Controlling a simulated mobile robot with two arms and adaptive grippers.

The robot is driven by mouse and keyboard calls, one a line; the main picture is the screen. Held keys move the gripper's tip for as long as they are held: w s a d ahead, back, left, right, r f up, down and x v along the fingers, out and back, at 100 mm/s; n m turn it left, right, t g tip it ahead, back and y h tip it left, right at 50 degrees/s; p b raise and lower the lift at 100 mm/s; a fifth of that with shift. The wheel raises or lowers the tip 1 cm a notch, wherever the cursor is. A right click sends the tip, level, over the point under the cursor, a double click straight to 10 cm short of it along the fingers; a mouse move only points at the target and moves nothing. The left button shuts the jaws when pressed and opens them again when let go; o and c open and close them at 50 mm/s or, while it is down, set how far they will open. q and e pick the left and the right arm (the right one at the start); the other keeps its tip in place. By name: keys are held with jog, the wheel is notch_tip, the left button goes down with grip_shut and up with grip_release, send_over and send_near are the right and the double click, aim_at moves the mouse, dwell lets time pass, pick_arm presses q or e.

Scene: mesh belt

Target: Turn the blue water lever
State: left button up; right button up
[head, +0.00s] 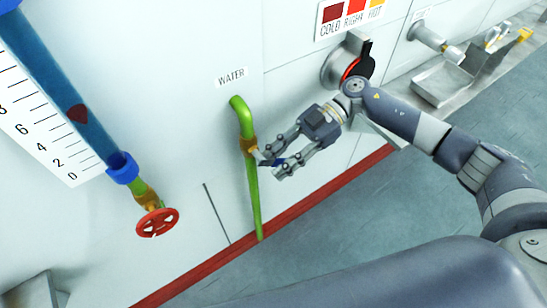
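A green water pipe (253,200) runs down the white wall under a "WATER" label (231,77). It has a brass-coloured valve (249,145) partway down. The small blue lever (279,161) shows at this valve, partly hidden by my fingers. My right gripper (268,167) reaches in from the right with its two fingers apart, one on each side of the blue lever. I cannot tell whether a finger touches it. My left gripper is not in view.
A blue tube with a scale (40,130) and a red handwheel (157,222) stand to the left. A metal tray (440,83) is at the upper right. Grey floor (330,215) lies open below.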

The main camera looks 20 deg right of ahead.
jog(key=r, duration=0.3)
jog(key=shift+w+d+r+p, duration=0.2)
jog(key=shift+w+d+p, duration=0.05)
jog(key=shift+d+p, duration=0.1)
jog(key=shift+w+d+r+p, duration=0.25)
jog(key=shift+d+r+p, duration=0.35)
jog(key=shift+d+r, duration=0.25)
jog(key=shift+w+d+r+p, duration=0.2)
jog(key=shift+d+r+p, duration=0.2)
jog(key=shift+d+r, duration=0.3)
jog(key=shift+w+d+r+p, duration=0.15)
jog(key=shift+d+r+p, duration=0.35)
jog(key=shift+r, duration=0.3)
jog(key=shift+w+d+r+p, duration=0.2)
jog(key=shift+d+r+p, duration=0.15)
jog(key=shift+d+r, duration=0.35)
jog(key=shift+a, duration=0.1)
